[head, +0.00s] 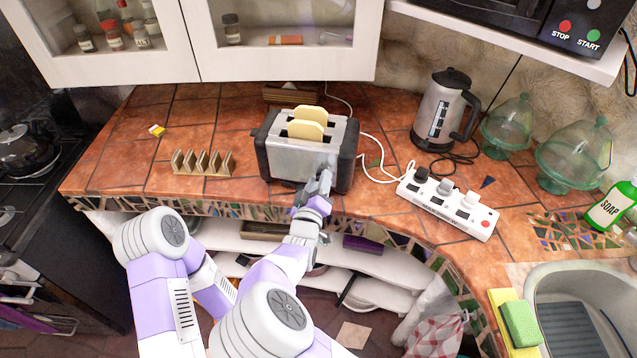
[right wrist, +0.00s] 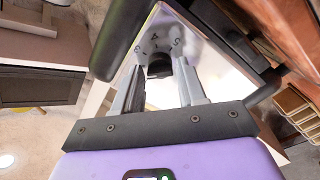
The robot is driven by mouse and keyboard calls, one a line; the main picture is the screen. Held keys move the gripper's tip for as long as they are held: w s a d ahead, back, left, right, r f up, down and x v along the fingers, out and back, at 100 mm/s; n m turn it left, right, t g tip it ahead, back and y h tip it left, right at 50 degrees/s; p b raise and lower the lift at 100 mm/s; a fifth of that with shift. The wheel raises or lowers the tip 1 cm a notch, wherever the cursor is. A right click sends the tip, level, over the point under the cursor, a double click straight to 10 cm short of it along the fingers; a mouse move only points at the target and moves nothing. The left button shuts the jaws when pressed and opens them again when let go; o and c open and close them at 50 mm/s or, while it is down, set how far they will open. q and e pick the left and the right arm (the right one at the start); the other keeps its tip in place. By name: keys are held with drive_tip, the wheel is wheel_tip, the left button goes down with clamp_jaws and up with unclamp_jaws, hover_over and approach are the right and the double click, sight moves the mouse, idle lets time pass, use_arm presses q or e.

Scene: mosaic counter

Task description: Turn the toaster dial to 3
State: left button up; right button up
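The silver and black toaster (head: 291,160) stands near the counter's front edge with two bread slices (head: 306,130) in its slots. My right gripper (head: 322,183) is at the toaster's front face, hiding the dial from the head view. In the right wrist view, the dark round dial (right wrist: 159,66) sits between the two grey fingertips of my right gripper (right wrist: 160,72), with small marks on the metal around it. The fingers are apart, one on each side of the dial; I see no clear contact. The dial's setting cannot be read. My left gripper is out of view.
A toast rack (head: 203,163) stands left of the toaster. A white power strip (head: 446,202) and a kettle (head: 441,110) are to the right, with cables between. Glass domes (head: 573,155) stand farther right. Cabinets (head: 290,65) hang above. Open shelves (head: 345,262) lie below the counter.

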clamp_jaws()
drive_tip(key=shift+m, duration=0.3)
drive_tip(key=m+b, duration=0.2)
drive_tip(key=m, duration=0.1)
drive_tip(key=shift+f+m, duration=0.1)
drive_tip(key=shift+m, duration=0.2)
drive_tip(key=shift+m+b, duration=1.45)
drive_tip(key=shift+m, duration=0.75)
drive_tip(key=shift+o, duration=1.8)
unclamp_jaws()
